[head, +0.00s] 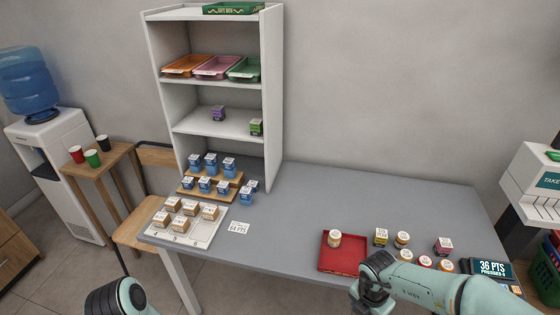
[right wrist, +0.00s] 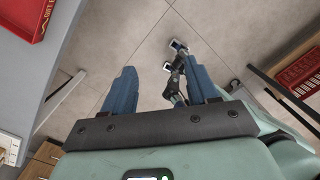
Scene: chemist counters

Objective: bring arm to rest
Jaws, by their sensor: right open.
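My right arm comes in from the right in the head view, over the front edge of the grey table (head: 290,220). Its dark wrist is just in front of the red tray, and its fingers are hidden there. In the right wrist view my right gripper (right wrist: 162,68) has its two blue fingers spread apart. Nothing is held between them, and the tiled floor shows beyond. A mint part of my left arm shows at the bottom left of the head view. My left gripper is not in view.
The red tray (head: 328,259) holds one jar. Several jars and boxes and a points display (head: 492,268) stand to its right. A white tray of boxes (head: 158,230) and a shelf unit (head: 276,100) stand left. The table's middle is clear.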

